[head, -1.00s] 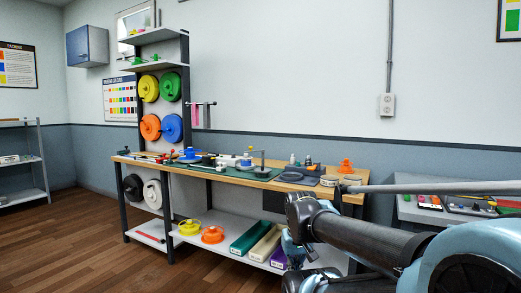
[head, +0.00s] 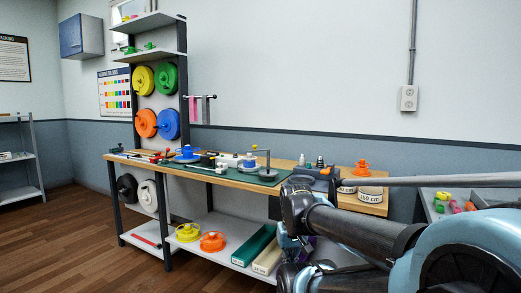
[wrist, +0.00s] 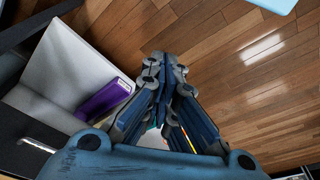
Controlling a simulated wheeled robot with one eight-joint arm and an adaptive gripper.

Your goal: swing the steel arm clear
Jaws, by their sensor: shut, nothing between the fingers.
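A thin steel arm on an upright post (head: 268,160) stands on the green mat (head: 232,172) on the workbench. Its horizontal part reaches left from the post top, near a white and blue piece; whether they touch is too small to tell. My gripper (wrist: 165,62) shows in the wrist view with its fingers together and nothing held. It is low, over the floor by the bench's lower shelf, well apart from the steel arm. In the head view my own arm hides most of the gripper. The steel arm is not visible in the wrist view.
The bench top (head: 228,182) also holds tape rolls (head: 370,194), an orange item (head: 362,168) and small bottles. Long boxes (head: 254,245) lie on the lower shelf; a purple box (wrist: 104,98) shows in the wrist view. Wooden floor is clear at left.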

